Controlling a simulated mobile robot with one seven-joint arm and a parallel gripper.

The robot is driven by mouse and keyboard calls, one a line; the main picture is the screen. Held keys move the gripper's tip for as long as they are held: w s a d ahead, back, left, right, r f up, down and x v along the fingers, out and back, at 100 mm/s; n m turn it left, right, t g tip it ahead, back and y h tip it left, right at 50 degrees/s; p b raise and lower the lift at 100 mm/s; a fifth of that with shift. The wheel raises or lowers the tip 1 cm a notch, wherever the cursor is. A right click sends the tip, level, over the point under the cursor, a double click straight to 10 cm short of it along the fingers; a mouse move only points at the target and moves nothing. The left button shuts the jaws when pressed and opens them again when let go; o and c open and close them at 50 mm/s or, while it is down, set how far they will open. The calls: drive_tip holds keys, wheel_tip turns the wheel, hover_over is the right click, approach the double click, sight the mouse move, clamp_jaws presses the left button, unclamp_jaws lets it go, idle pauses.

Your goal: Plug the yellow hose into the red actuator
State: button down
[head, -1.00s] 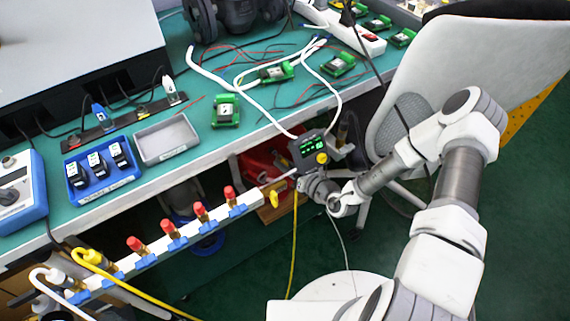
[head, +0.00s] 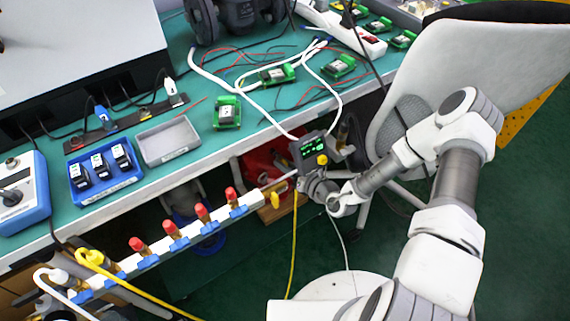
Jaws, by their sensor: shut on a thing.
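My gripper (head: 322,174) is beyond the bench's front edge, right of centre, next to a dark box with a green display (head: 308,150). It is shut on what looks like the yellow hose; its fingers and the grip are partly hidden. A yellow end (head: 321,160) shows against the box. A yellow hose (head: 293,250) hangs from beside the gripper towards the floor. A red body (head: 262,163), probably the red actuator, is partly hidden behind the box and below the bench edge. I cannot tell whether the yellow end touches a port.
A white manifold (head: 190,238) with several red-capped valves runs along the bench front. Another yellow hose (head: 94,258) is on its left end. White hoses (head: 335,95) and green modules (head: 227,111) lie on the bench. A grey chair (head: 440,80) stands close behind my arm.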

drive_tip(key=shift+w+a+r+p, duration=0.15)
drive_tip(key=shift+w+a+p, duration=0.2)
drive_tip(key=shift+w, duration=0.25)
idle(0.7)
drive_tip(key=shift+w+a, duration=0.25)
drive_tip(key=shift+a, duration=0.1)
idle(0.5)
drive_tip(key=shift+s, duration=0.1)
drive_tip(key=shift+s+d+f+p, duration=0.2)
drive_tip(key=shift+s+d+p, duration=0.2)
drive_tip(key=shift+s+p, duration=0.25)
drive_tip(key=shift+s+d, duration=0.4)
drive_tip(key=shift+s, duration=0.05)
drive_tip(key=shift+s+d, duration=0.1)
drive_tip(key=shift+d, duration=0.1)
